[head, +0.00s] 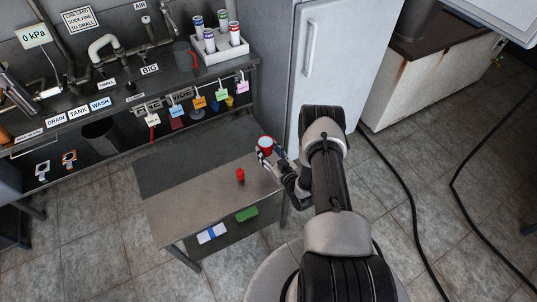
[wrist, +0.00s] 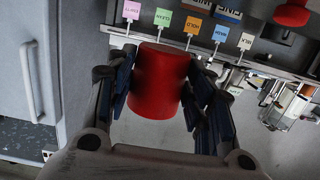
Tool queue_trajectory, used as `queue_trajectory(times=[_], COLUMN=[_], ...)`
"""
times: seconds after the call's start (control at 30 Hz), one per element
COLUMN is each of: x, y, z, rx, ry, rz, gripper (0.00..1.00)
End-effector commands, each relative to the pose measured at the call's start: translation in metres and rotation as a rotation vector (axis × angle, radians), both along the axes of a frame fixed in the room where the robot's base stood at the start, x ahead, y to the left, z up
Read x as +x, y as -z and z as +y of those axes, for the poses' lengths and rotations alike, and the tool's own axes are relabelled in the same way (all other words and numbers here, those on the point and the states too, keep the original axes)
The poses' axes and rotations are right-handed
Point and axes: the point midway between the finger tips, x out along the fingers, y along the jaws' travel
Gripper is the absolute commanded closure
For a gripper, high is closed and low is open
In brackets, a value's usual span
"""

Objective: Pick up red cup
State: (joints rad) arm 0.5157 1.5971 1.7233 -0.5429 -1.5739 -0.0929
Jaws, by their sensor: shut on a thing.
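The red cup (wrist: 158,82) is between the two fingers of my gripper (wrist: 160,100) in the wrist view, with a finger against each side. In the head view the red cup (head: 265,146) shows at the end of my arm, near the right end of the small grey table, with its pale round opening facing up. My gripper (head: 275,158) is shut on it. Part of the cup is hidden by the fingers. Whether the cup touches the table below is hard to tell.
A small red object (head: 240,175) stands on the grey table (head: 185,205). A green item (head: 246,214) and a blue-white item (head: 211,233) lie on its lower shelf. A counter with tagged hooks and a white rack (head: 221,52) stands behind. A light grey cabinet (head: 335,60) is close on the right.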

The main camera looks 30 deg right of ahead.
Motion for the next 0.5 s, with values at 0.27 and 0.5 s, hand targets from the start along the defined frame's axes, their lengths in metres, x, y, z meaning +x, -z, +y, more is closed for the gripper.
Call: queue_trajectory(times=[0.27, 0.5], x=[0.000, 0.000], y=[-0.032, -0.053], z=[0.000, 0.000], rx=[-0.001, -0.001], ry=[0.000, 0.000], rz=[-0.002, -0.001], gripper=[0.80, 0.80])
